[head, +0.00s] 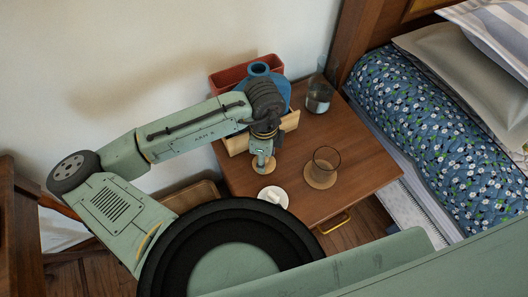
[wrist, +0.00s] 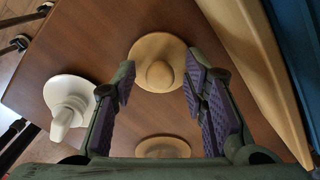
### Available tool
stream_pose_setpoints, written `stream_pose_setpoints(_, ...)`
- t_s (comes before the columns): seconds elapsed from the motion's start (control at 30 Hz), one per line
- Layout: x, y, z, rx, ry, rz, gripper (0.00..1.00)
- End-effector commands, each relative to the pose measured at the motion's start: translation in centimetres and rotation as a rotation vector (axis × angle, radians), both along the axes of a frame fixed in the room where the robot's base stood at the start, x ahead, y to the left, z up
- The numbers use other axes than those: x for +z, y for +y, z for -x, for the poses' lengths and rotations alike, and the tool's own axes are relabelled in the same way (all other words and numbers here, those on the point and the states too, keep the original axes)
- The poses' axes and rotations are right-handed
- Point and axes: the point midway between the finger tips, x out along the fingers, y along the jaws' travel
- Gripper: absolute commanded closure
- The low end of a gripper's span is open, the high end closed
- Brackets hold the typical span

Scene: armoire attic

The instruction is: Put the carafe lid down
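A round tan lid with a knob (wrist: 160,62), which looks like the carafe lid, lies flat on the wooden tabletop in the wrist view. It also shows as a tan disc (head: 261,168) below my gripper in the head view. My gripper (wrist: 158,92) is open, with its purple-padded fingers apart on either side of the lid and a visible gap to the knob. In the head view my gripper (head: 263,160) points down just over the disc. A glass carafe-like vessel with clear liquid (head: 318,96) stands at the table's back right.
A white knobbed piece (head: 273,196) sits at the table's front; it also shows in the wrist view (wrist: 66,100). A glass tumbler (head: 325,160) stands on a tan coaster at right. A blue vessel (head: 262,70) and wooden box (head: 291,121) stand behind. The table's right front is clear.

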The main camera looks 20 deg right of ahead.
Motion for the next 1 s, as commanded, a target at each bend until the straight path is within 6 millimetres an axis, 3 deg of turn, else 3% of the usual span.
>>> stream_pose_setpoints(0.17,1.8,-0.1,-0.1,0.000,-0.003,0.001,0.60)
stream_pose_setpoints(0.6,10.6,-0.1,-0.1,-0.001,-0.003,0.001,0.60)
stream_pose_setpoints(0.8,12.2,0.0,0.0,0.000,-0.001,0.000,0.60)
stream_pose_setpoints(1.0,12.4,0.0,0.0,0.000,0.000,0.000,0.60)
